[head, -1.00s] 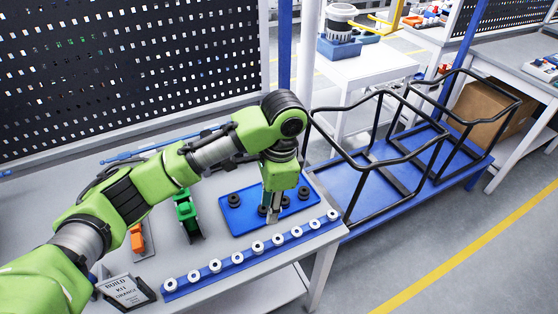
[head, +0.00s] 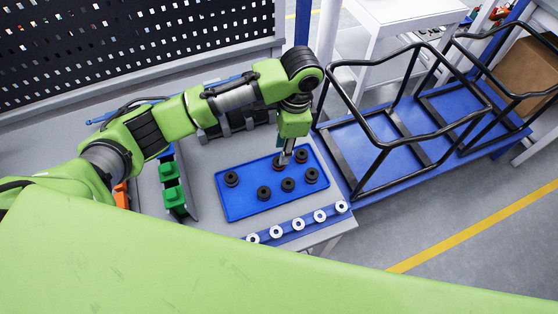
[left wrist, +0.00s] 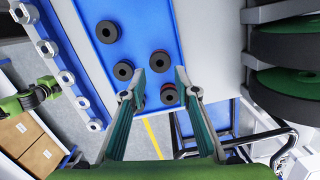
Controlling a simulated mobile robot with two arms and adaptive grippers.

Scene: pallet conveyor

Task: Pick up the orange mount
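The orange mount (head: 121,195) shows only as a small orange patch on the left of the table in the head view, mostly hidden by my left arm. I cannot make it out in the left wrist view. My left gripper (head: 284,162) points down over the back edge of the blue tray (head: 228,208), well to the right of the orange mount. In the left wrist view my left gripper (left wrist: 160,75) has its two fingers spread apart with nothing held, above dark rings. My right gripper is not in view.
Several black rings (head: 264,192) lie on the tray. Green mounts (head: 172,183) stand between it and the orange mount. A blue rail (head: 290,236) with white rings runs along the front. A grey rack (head: 235,122) stands behind; a black-framed cart (head: 400,150) stands right.

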